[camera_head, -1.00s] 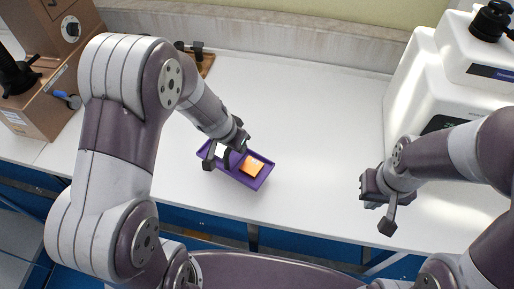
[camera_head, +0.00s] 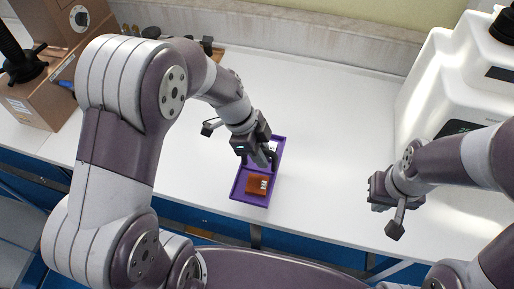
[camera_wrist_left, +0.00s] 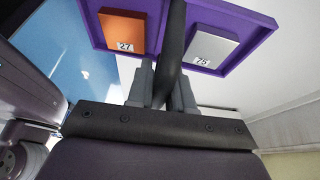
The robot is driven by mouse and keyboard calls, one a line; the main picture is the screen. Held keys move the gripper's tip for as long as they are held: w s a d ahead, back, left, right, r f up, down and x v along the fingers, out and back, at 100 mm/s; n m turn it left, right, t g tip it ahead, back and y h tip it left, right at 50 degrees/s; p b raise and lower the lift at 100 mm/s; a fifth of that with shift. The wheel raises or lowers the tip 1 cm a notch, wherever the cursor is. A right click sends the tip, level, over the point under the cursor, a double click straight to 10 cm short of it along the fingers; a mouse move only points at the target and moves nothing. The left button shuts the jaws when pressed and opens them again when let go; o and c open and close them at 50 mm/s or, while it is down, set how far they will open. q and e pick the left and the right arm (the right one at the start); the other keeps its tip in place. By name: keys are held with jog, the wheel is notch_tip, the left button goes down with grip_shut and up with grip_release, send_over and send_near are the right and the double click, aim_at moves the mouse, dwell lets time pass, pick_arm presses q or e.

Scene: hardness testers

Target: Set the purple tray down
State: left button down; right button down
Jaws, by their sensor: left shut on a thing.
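The purple tray (camera_head: 240,184) is in the middle of the head view, over the white table near its front edge. My left gripper (camera_head: 269,160) is shut on it near the middle, and the tray also fills the top of the left wrist view (camera_wrist_left: 258,27). An orange block marked 27 (camera_wrist_left: 122,33) and a silver block marked 75 (camera_wrist_left: 212,47) sit in the tray, one on each side of the fingers. I cannot tell whether the tray touches the table. My right gripper (camera_head: 398,218) is apart from it at the right; its jaw opening is unclear.
A brown tester (camera_head: 45,85) stands at the back left and a white machine (camera_head: 450,75) at the right. Small dark items stand along the back wall. The table's front edge is close below the tray.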

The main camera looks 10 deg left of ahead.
pick_arm(q)
jog(key=w+a+f, duration=0.1)
jog(key=w, duration=0.1)
jog(key=w+f, duration=0.1)
jog(key=w, duration=0.1)
jog(key=w+a+f, duration=0.1)
jog(key=w, duration=0.1)
jog(key=shift+a+f+p, duration=0.35)
jog(key=shift+f, duration=0.05)
jog(key=shift+w+f, duration=0.1)
jog(key=shift+f, duration=2)
jog(key=c, duration=1)
grip_release()
jog(key=v, duration=1.1)
jog(key=s+n+y, duration=0.1)
jog(key=s+n, duration=0.3)
jog(key=n, duration=0.2)
jog(key=s+a+r+n+t+y, duration=0.1)
jog(key=s+n+y, duration=0.1)
jog(key=s+n, duration=0.3)
jog(key=s+a+n+y, duration=0.1)
jog(key=s+n, duration=0.4)
jog(key=n, duration=0.2)
jog(key=shift+s+r+t+y, duration=0.1)
jog(key=shift+r+t+y, duration=0.05)
jog(key=shift+t+y, duration=0.2)
